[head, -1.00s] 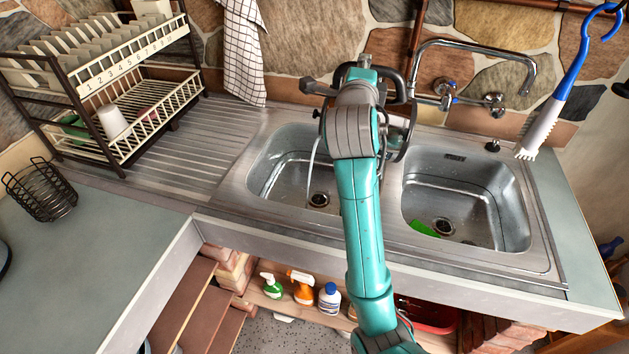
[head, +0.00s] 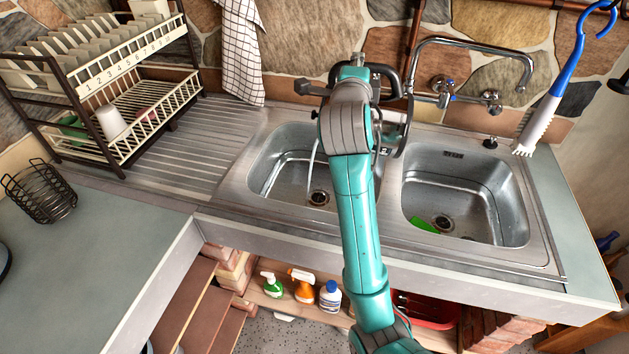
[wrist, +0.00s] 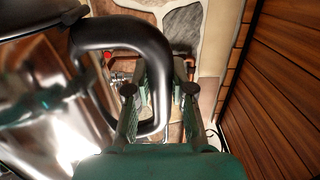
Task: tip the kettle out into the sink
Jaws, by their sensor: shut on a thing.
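The kettle's shiny metal body (wrist: 40,115) fills the left of the wrist view, with a black loop handle (wrist: 125,32). My gripper (wrist: 159,92) is shut on this handle, one finger on each side. In the head view, my teal arm hides most of the kettle, and its exact tilt is hard to tell. The sink has a left basin (head: 275,165) and a right basin (head: 465,180). A thin pale streak (head: 313,150), looking like poured water, runs down beside my wrist into the left basin, near its drain.
A tap (head: 475,42) arches over the back of the right basin. A blue and white brush (head: 560,85) hangs at the right. A dish rack (head: 125,100) stands at the left on the ribbed drainboard (head: 195,150). A green item (head: 423,224) lies in the right basin.

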